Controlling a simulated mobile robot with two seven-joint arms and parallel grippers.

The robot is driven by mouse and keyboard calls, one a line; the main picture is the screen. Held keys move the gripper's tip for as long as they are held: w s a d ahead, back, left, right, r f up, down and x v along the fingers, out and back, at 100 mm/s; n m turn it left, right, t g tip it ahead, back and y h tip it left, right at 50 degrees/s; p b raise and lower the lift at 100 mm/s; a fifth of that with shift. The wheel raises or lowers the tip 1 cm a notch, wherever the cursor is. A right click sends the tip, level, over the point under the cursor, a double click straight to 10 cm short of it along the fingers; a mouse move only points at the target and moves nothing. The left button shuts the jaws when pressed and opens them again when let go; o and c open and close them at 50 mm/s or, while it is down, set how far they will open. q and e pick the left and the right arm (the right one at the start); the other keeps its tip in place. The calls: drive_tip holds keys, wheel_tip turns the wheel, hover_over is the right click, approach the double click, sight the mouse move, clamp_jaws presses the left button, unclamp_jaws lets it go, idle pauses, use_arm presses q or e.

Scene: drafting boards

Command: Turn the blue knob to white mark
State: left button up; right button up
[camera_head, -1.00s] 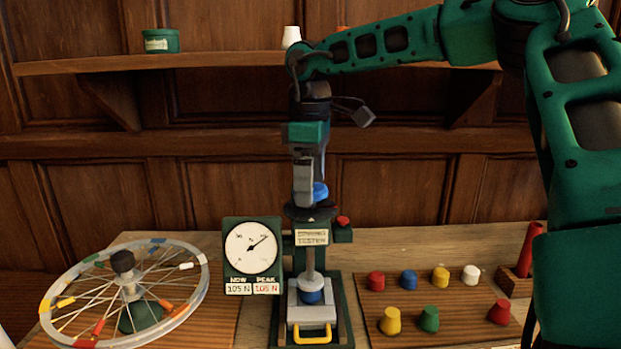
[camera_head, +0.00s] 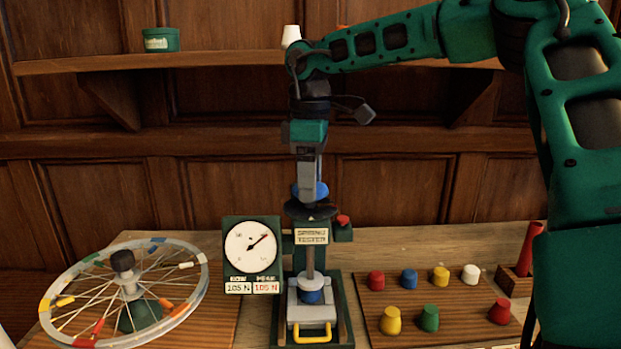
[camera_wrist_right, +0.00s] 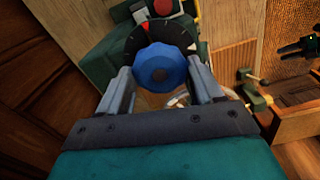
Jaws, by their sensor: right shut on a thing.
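The blue knob (camera_head: 319,190) sits on top of the green spring tester (camera_head: 343,236), above a dark round collar (camera_head: 296,209). In the right wrist view the knob (camera_wrist_right: 160,68) is faceted and lies between the two grey fingers. My right gripper (camera_head: 309,188) comes down from above and is shut on it. In the right wrist view the dark dial (camera_wrist_right: 183,36) around the knob shows a red mark (camera_wrist_right: 143,27) at upper left and pale ticks at upper right. I cannot tell clearly which tick is the white mark. My left gripper is not in view.
A round gauge (camera_head: 250,247) reads 105 N for both NOW and PEAK. A red button (camera_head: 343,220) sits close right of the collar. A spoked wheel (camera_head: 203,270) stands at left. A board (camera_head: 455,324) with several coloured caps lies at right.

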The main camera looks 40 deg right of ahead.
drive_tip(key=n, duration=0.6)
drive_tip(key=shift+n, duration=0.4)
drive_tip(key=n, duration=1.3)
drive_tip(key=shift+n, duration=0.3)
drive_tip(key=n, duration=1.3)
drive_tip(key=shift+n, duration=0.3)
drive_tip(key=n, duration=1.2)
drive_tip(key=shift+n, duration=0.3)
drive_tip(key=n, duration=0.6)
drive_tip(key=shift+n, duration=0.4)
